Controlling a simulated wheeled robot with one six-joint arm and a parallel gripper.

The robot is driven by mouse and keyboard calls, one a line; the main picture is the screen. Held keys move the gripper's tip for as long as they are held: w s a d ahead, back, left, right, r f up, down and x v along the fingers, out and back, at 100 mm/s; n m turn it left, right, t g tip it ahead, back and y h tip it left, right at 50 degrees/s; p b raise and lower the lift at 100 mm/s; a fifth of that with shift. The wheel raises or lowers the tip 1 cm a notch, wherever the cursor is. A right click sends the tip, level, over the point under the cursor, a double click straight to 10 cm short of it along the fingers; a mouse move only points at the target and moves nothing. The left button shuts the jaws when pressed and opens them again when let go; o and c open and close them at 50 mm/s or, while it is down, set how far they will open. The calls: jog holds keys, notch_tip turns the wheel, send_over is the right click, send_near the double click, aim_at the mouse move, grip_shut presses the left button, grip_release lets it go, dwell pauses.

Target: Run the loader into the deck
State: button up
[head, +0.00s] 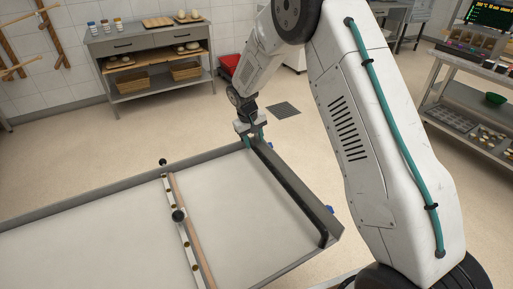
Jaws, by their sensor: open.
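The loader (110,240) is a wide, pale flat bed with a grey raised rim, filling the lower left of the head view. A black handle bar (290,190) runs along its right end. A crossbar (184,230) with dark knobs and a wooden strip lies across the bed. My gripper (254,141) is open and points down at the far end of the black bar, near the loader's far right corner. Its fingers seem to be on either side of the bar; I cannot tell whether they touch it. The oven deck is not in view.
A steel table (150,45) with jars, boards and baskets stands against the tiled back wall. A shelved bench (470,110) with trays and a green bowl (495,99) stands at the right. A red bin (229,64) and a floor drain (284,110) lie beyond the loader. The floor between is clear.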

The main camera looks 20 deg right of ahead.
aim_at(257, 149)
jog(key=shift+w+d+f, duration=0.1)
jog(key=shift+d+f, duration=0.15)
jog(key=shift+f, duration=0.85)
jog(key=shift+d+f, duration=0.2)
jog(key=shift+f, duration=0.9)
grip_shut()
